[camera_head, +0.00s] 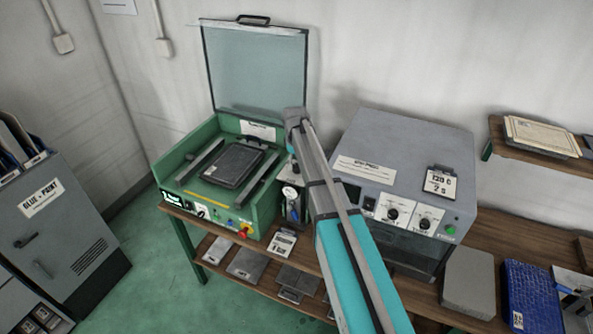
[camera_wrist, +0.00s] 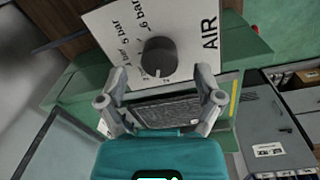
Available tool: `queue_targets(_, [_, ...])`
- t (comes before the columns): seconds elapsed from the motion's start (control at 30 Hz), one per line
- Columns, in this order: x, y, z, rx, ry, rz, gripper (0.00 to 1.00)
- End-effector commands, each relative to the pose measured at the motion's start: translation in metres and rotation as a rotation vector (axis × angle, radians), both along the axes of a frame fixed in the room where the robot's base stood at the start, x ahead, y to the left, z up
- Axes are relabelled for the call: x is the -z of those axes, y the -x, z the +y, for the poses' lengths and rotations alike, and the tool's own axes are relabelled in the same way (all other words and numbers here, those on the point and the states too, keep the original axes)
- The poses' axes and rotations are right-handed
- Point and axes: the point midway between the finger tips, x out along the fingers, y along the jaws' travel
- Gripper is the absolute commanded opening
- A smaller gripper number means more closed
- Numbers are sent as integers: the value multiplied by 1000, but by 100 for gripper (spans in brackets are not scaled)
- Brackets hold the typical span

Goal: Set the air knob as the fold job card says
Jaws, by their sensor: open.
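In the wrist view a round black air knob (camera_wrist: 159,58) sits on a white plate (camera_wrist: 100,22) marked "AIR" with several bar labels. I cannot tell which mark the knob points to. My gripper (camera_wrist: 160,82) is open, with one finger on each side below the knob, and nothing is held between them. In the head view my arm crosses the middle and the gripper cannot be made out.
A green machine (camera_head: 262,213) with a raised clear lid (camera_head: 258,70) holds a dark panel (camera_head: 233,164). To its right stands a grey machine (camera_head: 385,135) with two knobs and a "120 C 7 s" card (camera_head: 440,184). A grey cabinet (camera_head: 70,240) stands left. Green floor is clear between.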

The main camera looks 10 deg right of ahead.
Motion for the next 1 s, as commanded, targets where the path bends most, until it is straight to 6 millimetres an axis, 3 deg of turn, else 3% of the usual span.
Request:
queue_targets(0.23, [16, 0, 0, 0, 0, 0, 85])
queue_targets(0.73, [18, 0, -1, 0, 0, 0, 85])
queue_targets(1.0, [18, 0, 0, 0, 0, 0, 35])
